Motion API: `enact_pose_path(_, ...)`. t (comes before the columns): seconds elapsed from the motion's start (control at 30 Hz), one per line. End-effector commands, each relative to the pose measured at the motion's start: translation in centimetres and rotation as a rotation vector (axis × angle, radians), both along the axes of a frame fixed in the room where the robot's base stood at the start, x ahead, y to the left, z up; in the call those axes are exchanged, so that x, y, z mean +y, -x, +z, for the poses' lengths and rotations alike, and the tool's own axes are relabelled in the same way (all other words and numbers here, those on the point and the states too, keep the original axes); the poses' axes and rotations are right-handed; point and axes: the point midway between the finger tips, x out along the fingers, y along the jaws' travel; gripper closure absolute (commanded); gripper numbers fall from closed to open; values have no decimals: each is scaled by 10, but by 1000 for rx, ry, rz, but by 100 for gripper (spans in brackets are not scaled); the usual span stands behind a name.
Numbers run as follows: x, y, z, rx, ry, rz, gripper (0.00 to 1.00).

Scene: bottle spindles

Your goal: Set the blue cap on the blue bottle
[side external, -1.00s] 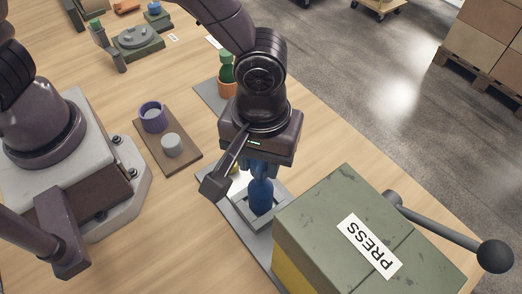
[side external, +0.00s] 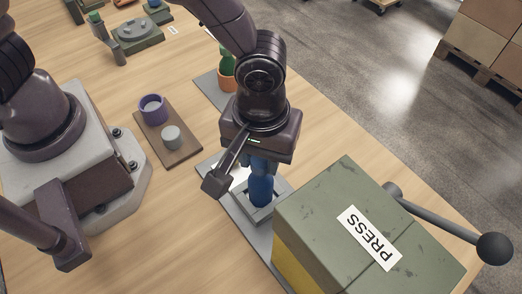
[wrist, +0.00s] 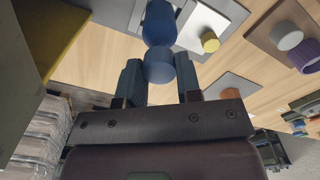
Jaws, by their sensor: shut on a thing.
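The blue bottle (side external: 262,190) stands upright in a grey square holder (side external: 283,196) beside the press. In the wrist view the bottle (wrist: 160,22) lies straight beyond the fingers. My gripper (wrist: 160,76) is shut on the blue cap (wrist: 159,66), which sits between the two fingertips and lines up with the bottle. In the side view my gripper (side external: 261,165) is directly above the bottle, and it hides the cap and the bottle's top. I cannot tell whether the cap touches the bottle.
The green press (side external: 335,215) with its lever stands close on the right. A brown board (side external: 183,152) at left carries a purple cup (side external: 153,108) and a grey cap (side external: 171,137). A small yellow piece (wrist: 210,42) lies near the holder.

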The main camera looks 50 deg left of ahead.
Motion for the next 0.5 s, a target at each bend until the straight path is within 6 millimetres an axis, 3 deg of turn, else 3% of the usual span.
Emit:
enact_pose_path(0.27,0,0,0,0,0,0,90)
enact_pose_path(0.3,0,0,0,0,0,0,61)
enact_pose_path(0.4,0,0,0,0,0,0,38)
enact_pose_path(0.5,0,0,0,0,0,0,38)
